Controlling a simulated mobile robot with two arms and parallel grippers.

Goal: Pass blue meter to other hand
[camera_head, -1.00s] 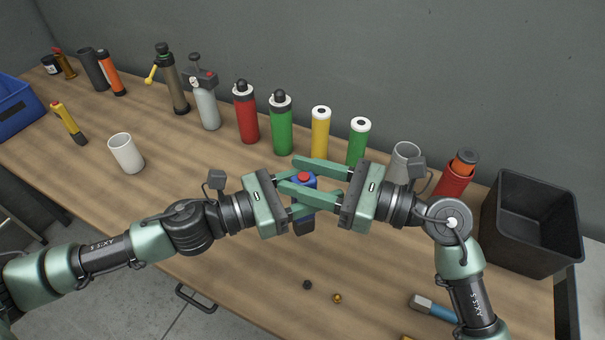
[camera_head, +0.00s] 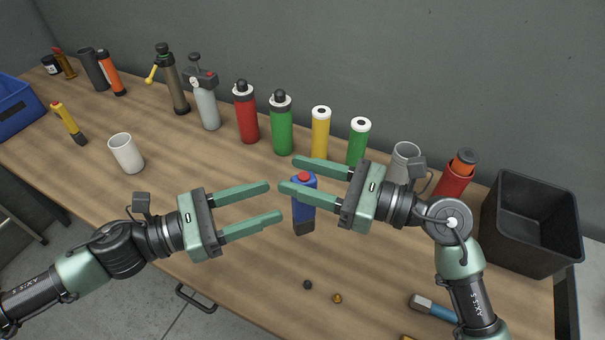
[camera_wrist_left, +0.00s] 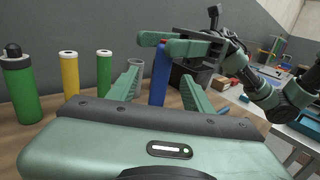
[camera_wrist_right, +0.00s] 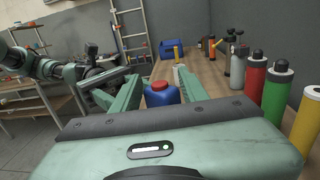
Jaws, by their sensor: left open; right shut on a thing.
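The blue meter (camera_head: 303,212), with a red top and a dark lower end, is upright between the fingers of my right gripper (camera_head: 302,175) in the head view. My right gripper is shut on it. The meter also shows in the right wrist view (camera_wrist_right: 161,94) and in the left wrist view (camera_wrist_left: 160,75). My left gripper (camera_head: 275,201) is open and empty, to the left of the meter and apart from it, its fingers pointing towards it.
Along the wall stand a red bottle (camera_head: 246,115), a green bottle (camera_head: 281,125), a yellow cylinder (camera_head: 320,133) and a green cylinder (camera_head: 358,142). A white cup (camera_head: 126,154) stands at left. A black bin (camera_head: 528,240) is at right. A blue-handled tool (camera_head: 436,309) lies in front.

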